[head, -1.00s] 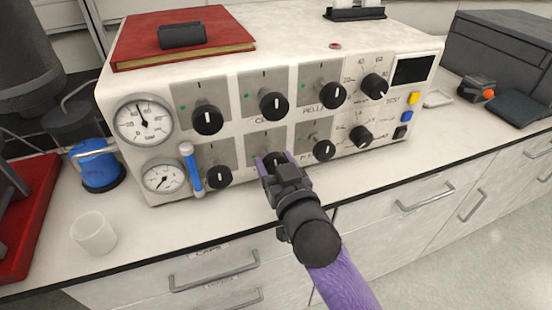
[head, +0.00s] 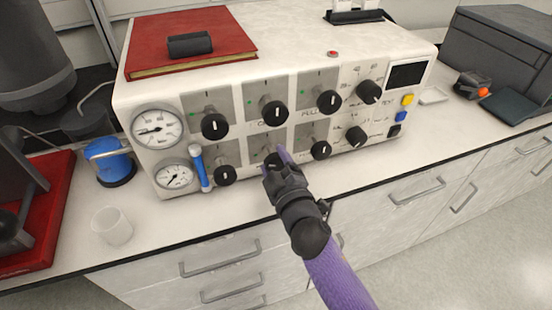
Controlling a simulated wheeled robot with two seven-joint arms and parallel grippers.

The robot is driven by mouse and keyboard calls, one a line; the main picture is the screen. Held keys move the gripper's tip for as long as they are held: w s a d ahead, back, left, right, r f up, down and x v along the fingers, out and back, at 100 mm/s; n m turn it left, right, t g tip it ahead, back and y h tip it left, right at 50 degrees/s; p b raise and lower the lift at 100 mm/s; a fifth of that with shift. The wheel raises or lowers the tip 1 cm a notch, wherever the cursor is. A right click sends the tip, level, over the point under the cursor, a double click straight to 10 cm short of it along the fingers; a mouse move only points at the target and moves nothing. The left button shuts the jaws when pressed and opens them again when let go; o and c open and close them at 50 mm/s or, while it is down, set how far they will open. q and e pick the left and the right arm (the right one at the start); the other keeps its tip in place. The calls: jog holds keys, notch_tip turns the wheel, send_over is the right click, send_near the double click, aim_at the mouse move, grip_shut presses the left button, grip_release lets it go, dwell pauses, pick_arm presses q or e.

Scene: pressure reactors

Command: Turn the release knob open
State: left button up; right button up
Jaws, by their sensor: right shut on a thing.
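A white control box (head: 345,40) stands on the counter with two rows of black knobs on its front. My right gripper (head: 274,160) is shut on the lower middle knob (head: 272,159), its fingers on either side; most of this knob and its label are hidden. Other knobs show beside it, such as the lower left knob (head: 225,175) and the lower right knob (head: 321,150). The small labels are too blurred to tell which is the release knob. An upper gauge (head: 157,127) has its needle pointing left. My left gripper is not in view.
A blue handle (head: 201,168) sticks out by the lower gauge (head: 174,176). A red book (head: 200,40) lies on top of the box. A blue container (head: 112,165) and a white cup (head: 112,226) stand at left. The counter front right is clear.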

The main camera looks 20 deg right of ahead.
jog(key=n, duration=0.5)
jog(key=shift+n+p, duration=0.3)
jog(key=shift+p, duration=0.05)
jog(key=n, duration=0.5)
jog(key=shift+f+n, duration=0.1)
jog(key=shift+n, duration=0.3)
jog(key=o, duration=1.3)
jog(key=s, duration=1)
jog(key=shift+d, duration=0.15)
